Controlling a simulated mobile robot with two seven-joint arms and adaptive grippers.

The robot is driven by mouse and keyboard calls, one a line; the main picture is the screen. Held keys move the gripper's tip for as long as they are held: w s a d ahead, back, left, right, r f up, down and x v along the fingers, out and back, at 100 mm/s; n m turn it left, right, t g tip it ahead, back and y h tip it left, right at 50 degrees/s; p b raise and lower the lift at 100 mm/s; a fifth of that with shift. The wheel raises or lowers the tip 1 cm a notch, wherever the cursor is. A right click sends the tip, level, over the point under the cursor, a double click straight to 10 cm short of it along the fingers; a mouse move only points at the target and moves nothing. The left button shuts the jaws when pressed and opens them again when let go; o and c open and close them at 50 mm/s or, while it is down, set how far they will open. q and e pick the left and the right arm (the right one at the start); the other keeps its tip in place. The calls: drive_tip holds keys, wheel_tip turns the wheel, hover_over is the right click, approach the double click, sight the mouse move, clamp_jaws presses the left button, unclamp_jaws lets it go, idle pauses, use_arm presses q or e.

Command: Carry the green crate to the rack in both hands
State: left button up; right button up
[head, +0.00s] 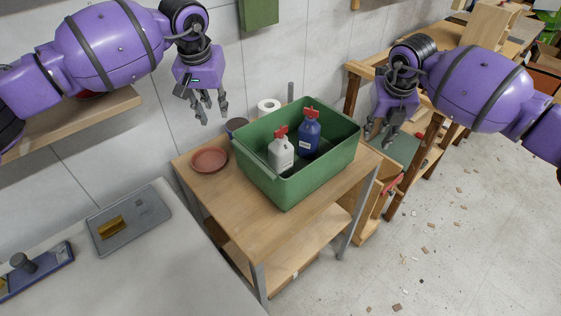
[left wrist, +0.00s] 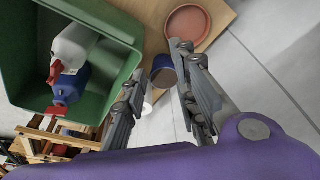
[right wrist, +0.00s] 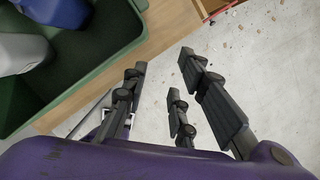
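The green crate (head: 262,176) stands on a small wooden table (head: 218,192). Inside it stand a white spray bottle (head: 281,154) and a blue spray bottle (head: 309,136), both with red tops. My left gripper (head: 211,112) is open and empty, up and to the left of the crate, apart from it. The crate also shows in the left wrist view (left wrist: 122,38). My right gripper (head: 379,135) is open and empty just beyond the crate's right side. The crate's wall shows at the left of the right wrist view (right wrist: 75,82). I cannot make out a rack for certain.
A reddish dish (head: 209,159), a dark cup (head: 236,125) and a white roll (head: 269,106) stand beside the crate. A grey counter (head: 170,270) is at the lower left. A wooden shelf (head: 110,112) is on the wall. Debris lies on the floor at the right.

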use_arm(q)
drive_tip(key=v, duration=0.5)
drive_tip(key=shift+r, duration=0.15)
use_arm(e)
drive_tip(key=v, duration=1.2)
drive_tip(key=shift+s, duration=0.1)
